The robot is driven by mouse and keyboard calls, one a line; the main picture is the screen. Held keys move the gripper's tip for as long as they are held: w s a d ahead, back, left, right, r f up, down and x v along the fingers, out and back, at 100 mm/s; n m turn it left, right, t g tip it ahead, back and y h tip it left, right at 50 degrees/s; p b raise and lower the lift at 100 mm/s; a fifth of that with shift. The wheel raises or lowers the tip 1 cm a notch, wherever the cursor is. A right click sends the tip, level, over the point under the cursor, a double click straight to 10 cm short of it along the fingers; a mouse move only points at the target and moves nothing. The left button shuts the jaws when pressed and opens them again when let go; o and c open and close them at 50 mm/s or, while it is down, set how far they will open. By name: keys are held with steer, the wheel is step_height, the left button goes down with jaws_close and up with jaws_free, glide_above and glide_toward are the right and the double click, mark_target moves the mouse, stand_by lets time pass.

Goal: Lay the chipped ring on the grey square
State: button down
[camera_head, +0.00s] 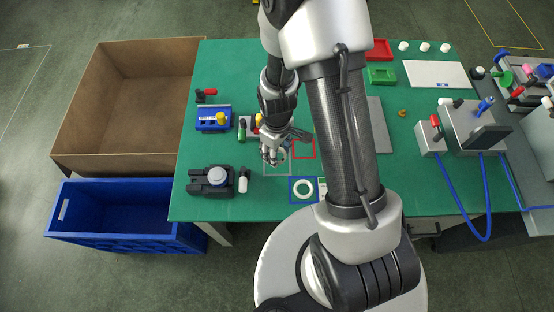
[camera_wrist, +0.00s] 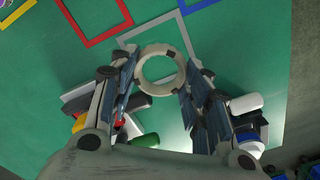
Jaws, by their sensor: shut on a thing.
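A pale ring (camera_wrist: 148,82) with small dark marks on its rim sits between the fingertips of my gripper (camera_wrist: 160,72) in the wrist view. My gripper is shut on it. I cannot tell the ring's height above the table. Another white ring (camera_head: 303,196) lies in the blue square outline (camera_head: 292,199).
A black device (camera_head: 198,189) and a white cylinder (camera_head: 243,185) stand to the left. A blue device (camera_head: 207,127) is farther back. Boxes, one brown (camera_head: 117,165) and one blue (camera_head: 120,240), flank the green table (camera_head: 215,60).

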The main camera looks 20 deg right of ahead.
steer(key=shift+f+b, duration=0.75)
steer(key=shift+f, duration=1.6)
steer(key=shift+f, duration=0.15)
steer(key=c, duration=0.9)
jaws_free()
steer(key=shift+o, duration=0.2)
